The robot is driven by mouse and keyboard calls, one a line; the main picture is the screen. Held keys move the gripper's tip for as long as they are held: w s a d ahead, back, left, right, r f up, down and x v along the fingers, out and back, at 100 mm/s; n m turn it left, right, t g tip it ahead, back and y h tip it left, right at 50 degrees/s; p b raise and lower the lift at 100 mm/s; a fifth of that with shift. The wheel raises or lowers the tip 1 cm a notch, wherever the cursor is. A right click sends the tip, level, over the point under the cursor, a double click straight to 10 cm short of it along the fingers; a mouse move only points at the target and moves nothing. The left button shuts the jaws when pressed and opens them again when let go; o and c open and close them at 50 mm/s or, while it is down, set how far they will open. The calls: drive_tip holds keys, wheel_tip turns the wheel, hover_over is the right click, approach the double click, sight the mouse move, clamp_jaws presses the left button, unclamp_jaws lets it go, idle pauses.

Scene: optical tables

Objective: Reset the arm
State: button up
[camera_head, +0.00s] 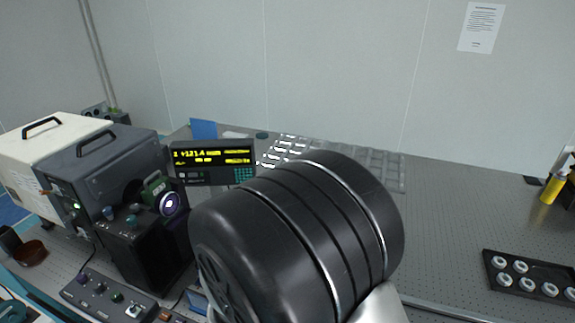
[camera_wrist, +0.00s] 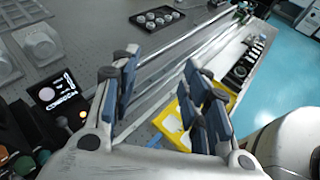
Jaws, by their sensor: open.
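My gripper (camera_wrist: 160,68) shows in the wrist view with its two blue-padded fingers spread wide apart. Nothing is between the fingers. It hangs above the optical table (camera_wrist: 85,45), clear of the things below it. In the head view my own dark arm joint fills the middle, and my gripper cannot be seen there.
A lit readout (camera_head: 213,162) and dark instrument boxes (camera_head: 112,172) stand on the table at left. A black tray (camera_head: 530,281) of round parts lies at right; it also shows in the wrist view (camera_wrist: 158,19). A yellow piece (camera_wrist: 172,122) lies below my fingers. The right middle is clear.

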drive_tip(key=s+d+r+m+g+y+b, duration=0.1)
drive_tip(key=s+d+m+g+y, duration=0.15)
drive_tip(key=s+m, duration=0.2)
drive_tip(key=s+d+m+g+y+b, duration=0.1)
drive_tip(key=s+d+m+g+y, duration=0.1)
drive_tip(key=s+m+g+y, duration=0.3)
drive_tip(key=s+a+r+m+t+y+b, duration=0.1)
drive_tip(key=a+r+m+t+y, duration=0.1)
drive_tip(key=m+t+y, duration=0.1)
drive_tip(key=a+r+m+t+y+b, duration=0.1)
drive_tip(key=a+r+m+t+y, duration=0.1)
drive_tip(key=m+t, duration=0.3)
drive_tip(key=shift+s+r+m+y+b, duration=0.3)
drive_tip(key=shift+s+r+m+y, duration=0.15)
drive_tip(key=shift+m, duration=1.3)
